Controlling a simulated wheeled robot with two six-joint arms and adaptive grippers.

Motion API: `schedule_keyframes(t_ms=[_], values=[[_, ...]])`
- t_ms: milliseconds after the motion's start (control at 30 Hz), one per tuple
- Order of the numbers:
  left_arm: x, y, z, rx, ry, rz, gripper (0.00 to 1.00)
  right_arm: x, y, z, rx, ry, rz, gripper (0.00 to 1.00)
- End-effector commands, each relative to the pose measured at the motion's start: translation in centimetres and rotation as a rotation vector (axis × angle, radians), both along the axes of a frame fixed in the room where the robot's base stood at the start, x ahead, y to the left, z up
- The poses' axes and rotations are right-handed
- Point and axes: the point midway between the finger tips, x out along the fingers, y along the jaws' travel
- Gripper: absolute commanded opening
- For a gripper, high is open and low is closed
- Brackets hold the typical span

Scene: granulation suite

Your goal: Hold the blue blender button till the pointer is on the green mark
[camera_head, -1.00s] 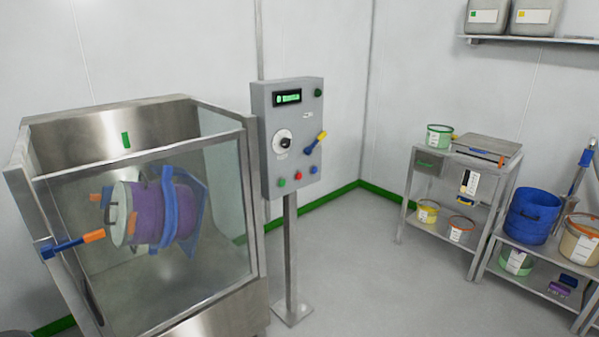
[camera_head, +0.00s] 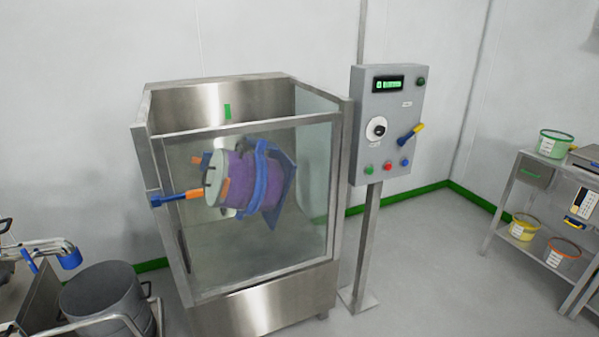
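The blender cabinet (camera_head: 152,240) stands left of centre with a clear front. Inside it a purple drum (camera_head: 243,180) with a pale lid sits tilted in a blue cradle. An orange pointer tip (camera_head: 194,194) on a blue handle shows at the cabinet's left side. A green mark (camera_head: 227,111) is on the cabinet's back wall, above and apart from the drum. The grey control panel (camera_head: 387,110) on a post carries the blue button (camera_head: 404,162), right of a red button (camera_head: 387,164) and a green button (camera_head: 370,169). Neither gripper is in view.
A blue and yellow lever (camera_head: 411,134) juts from the panel. A steel rack (camera_head: 522,200) with tubs stands at the right. A grey drum (camera_head: 105,297) on a trolley stands at the lower left. The floor right of the panel post is clear.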

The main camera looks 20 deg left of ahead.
Motion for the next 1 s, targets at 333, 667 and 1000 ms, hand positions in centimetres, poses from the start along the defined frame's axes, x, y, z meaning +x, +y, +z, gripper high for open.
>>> schedule_keyframes(t_ms=[333,667,1000], values=[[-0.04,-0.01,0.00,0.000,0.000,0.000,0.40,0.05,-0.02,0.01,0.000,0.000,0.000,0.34],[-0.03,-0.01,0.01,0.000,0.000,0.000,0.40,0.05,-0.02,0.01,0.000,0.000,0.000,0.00],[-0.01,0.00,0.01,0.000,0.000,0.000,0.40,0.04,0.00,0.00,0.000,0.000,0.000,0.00]])
